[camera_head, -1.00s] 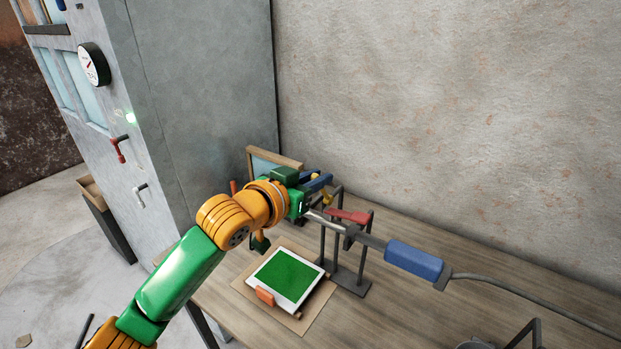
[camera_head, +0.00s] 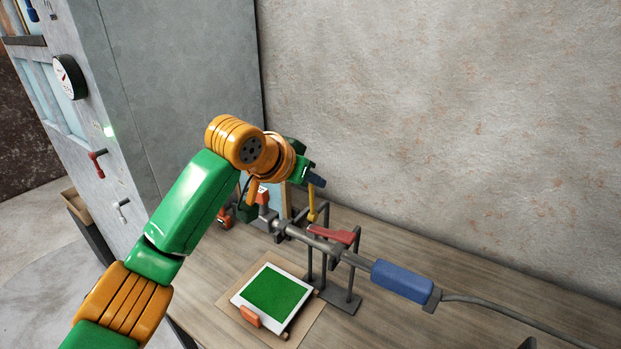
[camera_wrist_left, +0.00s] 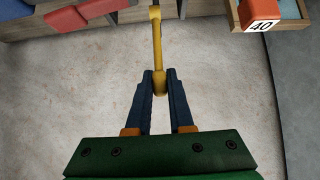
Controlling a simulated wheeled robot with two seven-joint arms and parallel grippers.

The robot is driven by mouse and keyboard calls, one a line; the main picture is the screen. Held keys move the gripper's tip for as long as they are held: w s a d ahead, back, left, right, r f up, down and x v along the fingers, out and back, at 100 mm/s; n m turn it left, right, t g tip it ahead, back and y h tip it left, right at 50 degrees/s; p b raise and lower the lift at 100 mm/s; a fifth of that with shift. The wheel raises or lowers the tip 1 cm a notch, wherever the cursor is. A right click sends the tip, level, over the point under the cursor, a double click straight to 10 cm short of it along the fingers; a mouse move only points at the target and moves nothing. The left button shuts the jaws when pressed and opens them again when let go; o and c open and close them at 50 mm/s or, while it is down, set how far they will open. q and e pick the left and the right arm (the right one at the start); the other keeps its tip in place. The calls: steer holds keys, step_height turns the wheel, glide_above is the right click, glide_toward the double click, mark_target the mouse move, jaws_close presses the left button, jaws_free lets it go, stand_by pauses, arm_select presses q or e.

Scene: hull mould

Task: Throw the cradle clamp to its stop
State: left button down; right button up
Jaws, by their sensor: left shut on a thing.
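My left gripper (camera_head: 316,182) is above the back of the bench, its dark blue fingers pointing right. It is shut on a yellow lever (camera_head: 312,204), which stands roughly upright beside the cradle stand (camera_head: 345,301). In the left wrist view, the fingers (camera_wrist_left: 159,82) close on one end of the yellow lever (camera_wrist_left: 157,42); a short crosspiece is at its other end. The lever appears to be the clamp's handle. The cradle carries a metal rod tool with a blue grip (camera_head: 402,281), and a red piece (camera_head: 333,234) lies across its top. My right gripper is out of view.
A white-framed green panel (camera_head: 277,293) lies on the wooden bench in front of the cradle. A cable (camera_head: 515,306) trails right from the blue grip. A grey cabinet (camera_head: 185,80) stands left, a plaster wall behind. The bench's right part is mostly clear.

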arm_select(q)
steer(key=shift+f, duration=0.15)
steer(key=c, duration=0.8)
jaws_free()
steer(key=shift+w+d, duration=0.1)
steer(key=shift+w, duration=0.05)
steer(key=shift+b, duration=0.3)
steer(key=b+v, duration=0.3)
steer(key=v, duration=0.4)
